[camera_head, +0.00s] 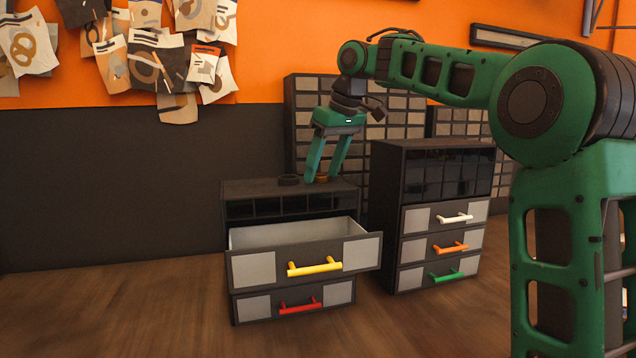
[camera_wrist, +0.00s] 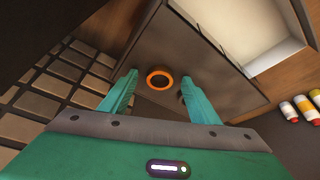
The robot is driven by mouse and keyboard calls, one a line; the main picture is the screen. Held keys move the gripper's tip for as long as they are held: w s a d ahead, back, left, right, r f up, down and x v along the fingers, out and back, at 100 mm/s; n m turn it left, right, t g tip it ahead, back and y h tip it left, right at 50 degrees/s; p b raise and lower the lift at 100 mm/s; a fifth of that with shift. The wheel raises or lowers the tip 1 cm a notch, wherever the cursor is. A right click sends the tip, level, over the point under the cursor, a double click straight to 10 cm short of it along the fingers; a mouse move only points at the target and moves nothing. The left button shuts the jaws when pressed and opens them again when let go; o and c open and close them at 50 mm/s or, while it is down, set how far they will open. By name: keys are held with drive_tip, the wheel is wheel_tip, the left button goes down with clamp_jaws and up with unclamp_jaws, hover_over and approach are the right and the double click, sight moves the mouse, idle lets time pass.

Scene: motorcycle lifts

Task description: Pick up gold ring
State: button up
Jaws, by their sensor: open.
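The gold ring (camera_wrist: 160,88) lies flat on top of the small dark drawer cabinet (camera_head: 245,188). In the head view the ring (camera_head: 322,179) is a small brownish spot between my fingertips, partly hidden by them. My green gripper (camera_head: 322,177) points down at the cabinet top with its fingers apart. In the wrist view my gripper (camera_wrist: 159,80) is open and empty, with one finger on each side of the ring and visible gaps between. I cannot tell whether the fingertips touch the cabinet top.
A black ring (camera_head: 289,180) lies left of my gripper on the same top. Below, the drawer with the yellow handle (camera_head: 315,267) stands open. A taller drawer cabinet (camera_head: 385,195) stands close on the right. Several bottles (camera_wrist: 290,111) show in the wrist view.

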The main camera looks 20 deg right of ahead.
drive_tip(key=c, duration=1.2)
drive_tip(key=shift+r, duration=0.1)
